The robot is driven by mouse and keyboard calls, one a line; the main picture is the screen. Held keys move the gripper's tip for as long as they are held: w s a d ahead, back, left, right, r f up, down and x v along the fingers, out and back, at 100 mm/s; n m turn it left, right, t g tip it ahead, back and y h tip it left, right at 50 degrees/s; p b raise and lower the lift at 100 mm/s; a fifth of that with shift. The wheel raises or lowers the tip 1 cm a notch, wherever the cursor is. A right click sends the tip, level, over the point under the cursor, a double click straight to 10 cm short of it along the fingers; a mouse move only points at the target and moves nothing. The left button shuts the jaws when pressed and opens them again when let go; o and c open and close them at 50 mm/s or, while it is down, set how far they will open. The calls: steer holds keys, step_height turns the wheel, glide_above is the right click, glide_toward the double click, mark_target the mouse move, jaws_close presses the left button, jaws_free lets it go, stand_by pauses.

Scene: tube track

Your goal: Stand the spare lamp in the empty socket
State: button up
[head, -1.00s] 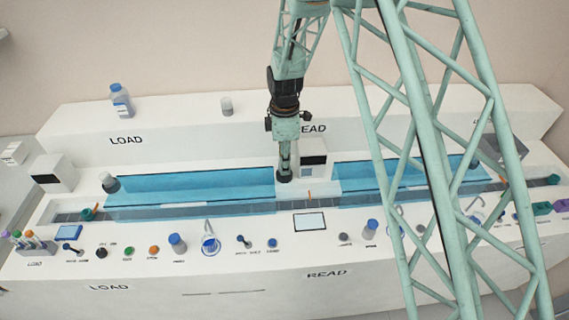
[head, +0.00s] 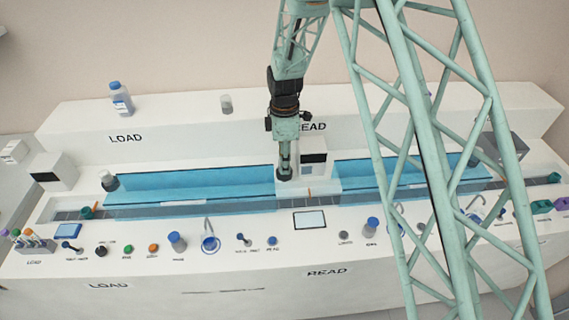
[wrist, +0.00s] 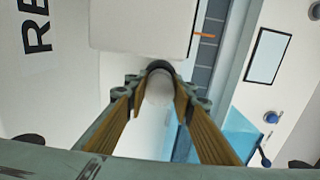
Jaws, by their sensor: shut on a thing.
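My gripper (head: 284,172) hangs over the middle of the bench, just left of the white box with a dark window, above the track line. In the wrist view my gripper (wrist: 160,90) is shut on a pale, round-ended thing, taken as the spare lamp (wrist: 159,92), between its yellowish fingers. In the head view the held thing cannot be made out. I cannot make out the empty socket in either view.
The white box (head: 314,158) stands close to my gripper. Blue clear covers (head: 190,186) run along the track. A bottle (head: 120,98) and a small grey cylinder (head: 226,104) stand on the back ledge. Knobs, a screen (head: 309,220) and a tube rack (head: 28,243) line the front.

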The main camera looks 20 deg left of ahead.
steer(key=shift+f, duration=0.5)
stand_by(0.3)
steer(key=o, duration=1)
steer(key=shift+f, duration=0.1)
steer(key=shift+c, duration=0.2)
steer(key=shift+r, duration=0.3)
steer(key=shift+r, duration=5.8)
